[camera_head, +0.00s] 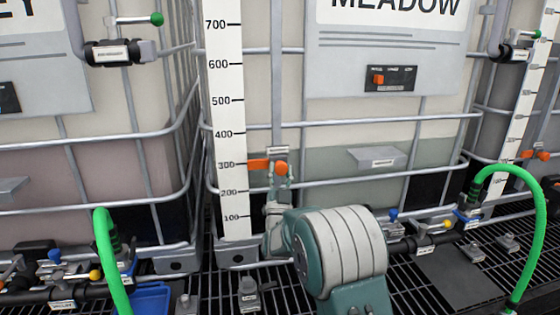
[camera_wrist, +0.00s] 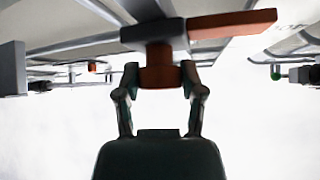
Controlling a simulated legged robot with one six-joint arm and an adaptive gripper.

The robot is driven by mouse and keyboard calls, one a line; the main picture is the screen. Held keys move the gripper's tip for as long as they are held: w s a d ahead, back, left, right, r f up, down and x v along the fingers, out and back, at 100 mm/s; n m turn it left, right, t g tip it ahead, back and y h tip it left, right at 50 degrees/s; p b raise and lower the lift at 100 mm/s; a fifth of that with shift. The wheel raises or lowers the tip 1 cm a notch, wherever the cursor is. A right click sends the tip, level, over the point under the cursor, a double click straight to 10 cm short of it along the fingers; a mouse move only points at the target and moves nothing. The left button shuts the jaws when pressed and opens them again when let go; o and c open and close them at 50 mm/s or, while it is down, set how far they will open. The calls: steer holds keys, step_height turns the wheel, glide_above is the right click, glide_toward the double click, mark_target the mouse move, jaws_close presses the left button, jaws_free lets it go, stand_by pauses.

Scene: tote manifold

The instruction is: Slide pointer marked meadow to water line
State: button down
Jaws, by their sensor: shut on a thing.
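The orange pointer (camera_head: 259,164) sits on a vertical rail beside the white scale (camera_head: 226,120) on the tote labelled MEADOW (camera_head: 395,8). Its tip is near the 300 mark. The tote's grey-green liquid (camera_head: 335,167) has its top edge slightly above the pointer's height. My gripper (camera_head: 281,174) is shut on the pointer's round orange knob (camera_head: 281,168). In the wrist view, the two fingers of my gripper (camera_wrist: 160,82) flank the knob (camera_wrist: 158,66), and the pointer's orange arm (camera_wrist: 232,24) extends right. Any lettering on the pointer is not readable.
Cage bars (camera_head: 350,123) cross the tote front. A grey ledge (camera_head: 380,157) and a panel with an orange switch (camera_head: 390,78) are to the right. Green hoses (camera_head: 112,265), valves (camera_head: 421,240) and black grating (camera_head: 445,285) lie below. Another scale (camera_head: 520,105) stands far right.

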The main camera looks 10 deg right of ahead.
steer(key=shift+f, duration=0.15)
steer(key=shift+c, duration=0.9)
jaws_free()
steer(key=shift+w, duration=0.1)
steer(key=v, duration=1.2)
steer(key=shift+w, duration=0.1)
